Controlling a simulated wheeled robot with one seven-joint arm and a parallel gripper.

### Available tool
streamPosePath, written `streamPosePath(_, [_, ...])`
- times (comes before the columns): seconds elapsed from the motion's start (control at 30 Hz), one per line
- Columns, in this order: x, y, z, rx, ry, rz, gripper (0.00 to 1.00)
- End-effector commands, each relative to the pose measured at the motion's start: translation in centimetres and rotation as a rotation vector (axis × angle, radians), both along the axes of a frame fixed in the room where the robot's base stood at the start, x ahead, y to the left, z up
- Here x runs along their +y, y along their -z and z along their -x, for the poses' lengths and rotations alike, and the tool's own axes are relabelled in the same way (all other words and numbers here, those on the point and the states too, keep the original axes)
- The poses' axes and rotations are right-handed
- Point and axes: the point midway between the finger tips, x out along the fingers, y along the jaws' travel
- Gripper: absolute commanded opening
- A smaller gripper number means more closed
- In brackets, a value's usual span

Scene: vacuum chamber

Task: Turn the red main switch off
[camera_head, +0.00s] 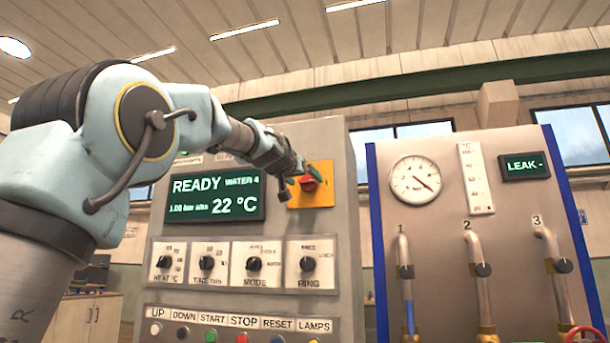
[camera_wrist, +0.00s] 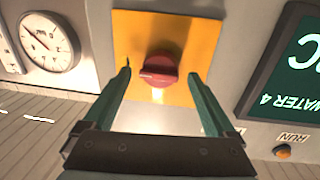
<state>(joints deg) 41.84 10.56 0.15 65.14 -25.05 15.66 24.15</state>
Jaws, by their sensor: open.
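The red main switch (camera_head: 310,179) is a round red knob on a yellow square plate (camera_head: 323,197), on the upper right of the grey control cabinet. In the wrist view the red switch (camera_wrist: 159,70) sits near the middle of its yellow plate (camera_wrist: 190,35). My gripper (camera_head: 298,176) reaches the plate from the left in the head view. In the wrist view its two green fingers (camera_wrist: 160,75) are apart, one on each side of the knob, with gaps showing. I cannot tell how deep the fingertips are relative to the knob.
A green-on-black display (camera_head: 216,197) reading READY, 22 °C is left of the switch. Below are several black rotary knobs (camera_head: 254,264) and a button row (camera_head: 243,322). A separate blue-edged panel (camera_head: 459,230) with a gauge (camera_head: 416,180) and pipes stands to the right.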

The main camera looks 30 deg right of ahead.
Motion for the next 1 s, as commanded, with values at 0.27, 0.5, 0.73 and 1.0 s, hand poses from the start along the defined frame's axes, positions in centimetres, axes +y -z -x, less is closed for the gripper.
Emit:
streamPosePath(0.27, [-0.94, 0.07, -0.88, 0.001, 0.0, -0.001, 0.91])
streamPosePath(0.5, [-0.92, 0.09, -0.86, 0.001, -0.001, -0.001, 0.84])
streamPosePath(0.73, [-0.9, 0.08, -0.87, 0.0, -0.001, -0.001, 0.58])
streamPosePath(1.0, [-0.85, 0.08, -0.91, 0.0, -0.002, -0.001, 0.28])
